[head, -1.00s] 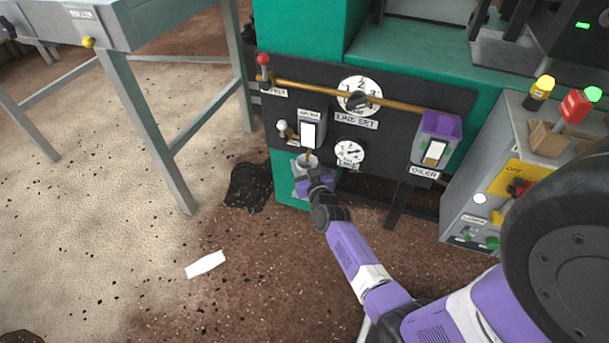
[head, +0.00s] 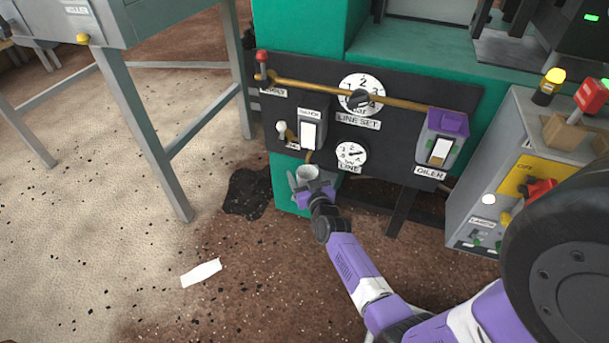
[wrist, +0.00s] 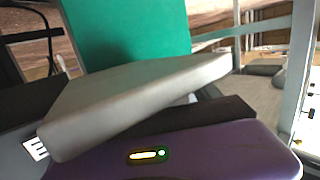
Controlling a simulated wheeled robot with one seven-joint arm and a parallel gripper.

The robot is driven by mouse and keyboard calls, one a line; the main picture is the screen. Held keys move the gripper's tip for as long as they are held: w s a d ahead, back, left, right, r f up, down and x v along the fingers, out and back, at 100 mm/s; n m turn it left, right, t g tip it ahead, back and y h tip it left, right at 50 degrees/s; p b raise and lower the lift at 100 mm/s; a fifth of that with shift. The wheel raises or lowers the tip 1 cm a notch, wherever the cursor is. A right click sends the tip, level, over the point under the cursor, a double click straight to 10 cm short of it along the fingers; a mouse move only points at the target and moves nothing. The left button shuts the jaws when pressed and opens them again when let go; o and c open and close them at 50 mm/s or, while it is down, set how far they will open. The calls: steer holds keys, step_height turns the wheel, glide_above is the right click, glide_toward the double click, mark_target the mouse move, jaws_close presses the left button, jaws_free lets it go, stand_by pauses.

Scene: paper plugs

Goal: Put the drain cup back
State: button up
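The drain cup (head: 307,172) is a small grey cup at the lower left of the dark panel, below the thin brass spout (head: 309,156). Its open rim faces up and it looks about upright. My gripper (head: 313,186) is at the cup, on its near side, and appears shut on it; the fingers hide its lower part. In the wrist view a grey slab-like part (wrist: 135,98) crosses above my purple gripper body, and I cannot make out the cup there.
The panel carries the LINE SET dial (head: 362,97), the LINE gauge (head: 351,155), a brass pipe with a red-topped lever (head: 262,60) and the oiler (head: 440,145). A dark stain (head: 247,192) and a white paper piece (head: 201,273) lie on the floor. A grey control box (head: 480,190) stands right.

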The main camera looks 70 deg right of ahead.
steer(key=shift+r, duration=0.15)
steer(key=shift+s+a+r+p, duration=0.1)
steer(key=shift+s+a+p, duration=0.15)
steer(key=shift+p, duration=0.2)
steer(key=s+a+r+n+t+y+p, duration=0.1)
steer(key=s+a+r+n+y+p, duration=0.3)
steer(key=a, duration=0.6)
steer(key=s+a+r+m+t+b, duration=0.1)
steer(key=s+a+r, duration=0.1)
steer(key=s+a, duration=0.65)
steer(key=s+a+r+n+t+y+p, duration=0.2)
steer(key=s+a+r, duration=0.1)
steer(key=a, duration=0.9)
steer(key=s+a+r+n+y, duration=0.2)
steer(key=s+a+r+y, duration=0.1)
steer(key=a+r, duration=0.3)
steer(key=s+a+r+n+y, duration=0.2)
steer(key=s+a+r, duration=0.3)
steer(key=r, duration=0.4)
steer(key=shift+s+a+r+y, duration=0.2)
steer(key=shift+s+a+y, duration=0.15)
steer(key=shift+a+y, duration=0.2)
